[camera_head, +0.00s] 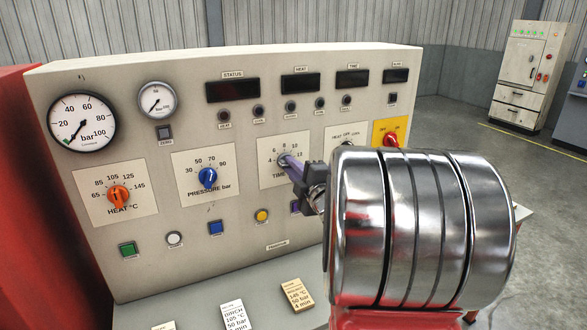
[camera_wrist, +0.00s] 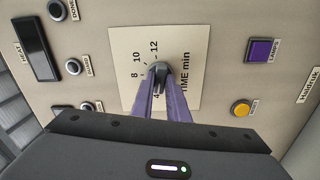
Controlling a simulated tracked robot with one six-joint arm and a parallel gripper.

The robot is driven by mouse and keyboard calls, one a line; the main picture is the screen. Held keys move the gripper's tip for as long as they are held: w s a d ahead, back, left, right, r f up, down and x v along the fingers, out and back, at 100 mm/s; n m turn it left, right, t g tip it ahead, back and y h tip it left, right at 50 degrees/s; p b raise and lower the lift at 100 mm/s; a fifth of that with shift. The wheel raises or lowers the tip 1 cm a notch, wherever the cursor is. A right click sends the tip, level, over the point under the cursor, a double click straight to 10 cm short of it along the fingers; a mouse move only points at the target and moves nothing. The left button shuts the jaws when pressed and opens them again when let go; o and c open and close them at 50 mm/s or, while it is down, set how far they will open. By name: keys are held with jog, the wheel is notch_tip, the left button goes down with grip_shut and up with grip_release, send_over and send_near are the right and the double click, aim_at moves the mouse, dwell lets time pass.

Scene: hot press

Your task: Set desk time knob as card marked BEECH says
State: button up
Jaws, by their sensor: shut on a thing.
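The time knob (camera_wrist: 160,69) is grey and sits on a pale plate (camera_wrist: 117,45) marked TIME min. My gripper (camera_wrist: 160,76) has its purple fingers shut on the knob, one on each side. In the head view my gripper (camera_head: 287,162) reaches the time plate (camera_head: 268,178) from the right and hides most of the knob. Numbers 4, 8, 10 and 12 show around the knob; its pointer direction cannot be told. Cards lie on the desk: a white card (camera_head: 234,315), a tan card (camera_head: 297,295) reading 145 °C, 50 bar, 4 min, and a cut-off card (camera_head: 164,326). No name BEECH is readable.
The orange heat knob (camera_head: 118,197) and blue pressure knob (camera_head: 208,178) are left of the time plate. A red knob (camera_head: 391,140) on a yellow plate is to the right. Buttons, including a yellow one (camera_head: 262,216), sit below. My arm covers the panel's lower right.

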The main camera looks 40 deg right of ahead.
jog(key=shift+f, duration=0.1)
grip_shut()
jog(key=shift+m, duration=0.5)
jog(key=shift+a, duration=0.1)
jog(key=m, duration=0.7)
jog(key=shift+w+a, duration=0.1)
jog(key=m, duration=0.4)
jog(key=shift+m, duration=1.9)
